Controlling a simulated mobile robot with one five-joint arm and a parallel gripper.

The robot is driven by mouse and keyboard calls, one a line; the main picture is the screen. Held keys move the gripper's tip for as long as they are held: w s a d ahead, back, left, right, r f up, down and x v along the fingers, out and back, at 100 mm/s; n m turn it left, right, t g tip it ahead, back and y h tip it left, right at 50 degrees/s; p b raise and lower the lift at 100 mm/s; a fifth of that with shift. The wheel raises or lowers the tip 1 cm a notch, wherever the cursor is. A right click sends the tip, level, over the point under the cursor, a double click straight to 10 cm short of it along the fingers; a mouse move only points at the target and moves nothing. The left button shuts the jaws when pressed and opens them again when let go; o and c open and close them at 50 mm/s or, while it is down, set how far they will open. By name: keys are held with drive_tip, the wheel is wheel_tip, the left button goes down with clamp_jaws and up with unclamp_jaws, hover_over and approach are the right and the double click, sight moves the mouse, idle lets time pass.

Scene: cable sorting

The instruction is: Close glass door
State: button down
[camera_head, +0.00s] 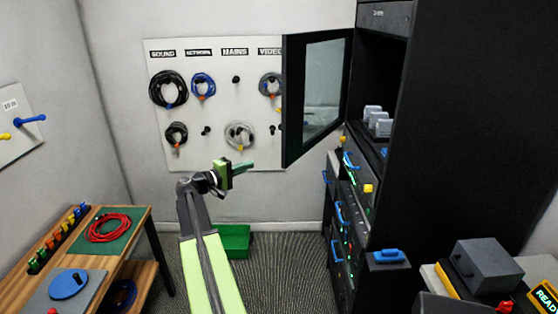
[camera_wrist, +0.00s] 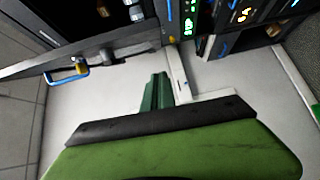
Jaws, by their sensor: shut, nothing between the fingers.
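The glass door (camera_head: 322,85) has a dark frame and a clear pane. It stands open in the head view, swung out to the left from the tall black cabinet (camera_head: 450,110). My gripper (camera_head: 246,166) has green fingers and is shut and empty. In the head view it is left of the door and around the height of its lower edge, apart from it in the picture. In the wrist view the shut fingers (camera_wrist: 158,88) point up toward the cabinet's lit equipment (camera_wrist: 195,20). A dark bar with a blue handle (camera_wrist: 70,76) crosses the upper left there; I cannot tell whether it is the door.
A pegboard (camera_head: 215,135) with hanging coiled cables is on the back wall, partly covered by the door. A green bin (camera_head: 235,240) is on the floor. A wooden table (camera_head: 125,255) with a red cable (camera_head: 108,228) stands left. Blue handles (camera_head: 343,213) stick out of the cabinet front.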

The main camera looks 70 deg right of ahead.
drive_tip(key=s+d, duration=0.8)
drive_tip(key=s, duration=0.1)
drive_tip(key=shift+s+d+r, duration=0.25)
drive_tip(key=shift+d+r, duration=0.15)
drive_tip(key=shift+r, duration=0.05)
